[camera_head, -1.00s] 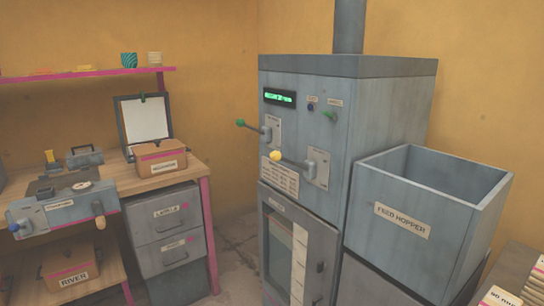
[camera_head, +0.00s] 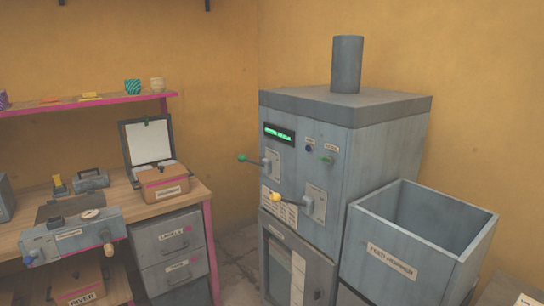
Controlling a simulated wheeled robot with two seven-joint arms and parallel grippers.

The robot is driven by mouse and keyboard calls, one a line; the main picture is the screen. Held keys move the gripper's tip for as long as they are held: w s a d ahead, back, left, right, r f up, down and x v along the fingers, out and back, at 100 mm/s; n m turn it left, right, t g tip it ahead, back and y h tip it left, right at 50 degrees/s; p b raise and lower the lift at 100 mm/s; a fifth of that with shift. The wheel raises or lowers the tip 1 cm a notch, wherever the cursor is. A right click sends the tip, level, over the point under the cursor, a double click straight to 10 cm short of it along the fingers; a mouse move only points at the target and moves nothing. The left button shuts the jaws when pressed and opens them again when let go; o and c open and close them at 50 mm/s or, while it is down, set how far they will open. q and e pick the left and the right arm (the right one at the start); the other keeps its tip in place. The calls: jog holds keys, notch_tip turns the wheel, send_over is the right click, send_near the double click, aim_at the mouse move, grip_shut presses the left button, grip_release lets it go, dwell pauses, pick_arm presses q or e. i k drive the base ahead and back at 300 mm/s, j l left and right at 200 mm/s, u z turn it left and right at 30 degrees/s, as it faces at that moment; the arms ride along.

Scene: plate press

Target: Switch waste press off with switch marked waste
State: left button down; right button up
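The grey press machine (camera_head: 379,140) stands right of centre. A lit green display (camera_head: 279,134) is on its front. Beside the display sit a small blue switch or button (camera_head: 309,148) and a small green toggle (camera_head: 327,160). Each has a small label above it, too small to read. A lever with a green knob (camera_head: 242,158) and a lever with a yellow knob (camera_head: 276,197) stick out to the left from slotted plates. I cannot tell which control is marked waste. Neither of my grippers is in view.
An open grey bin labelled feed hopper (camera_head: 390,262) stands at the machine's right. A wooden bench (camera_head: 200,194) with a brown box (camera_head: 163,184), a clipboard and a grey device stands left, above grey drawers (camera_head: 170,240). Floor shows between bench and machine.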

aim_at(329, 161)
jog(key=i+j+z, duration=0.6)
jog(key=j+z, duration=0.2)
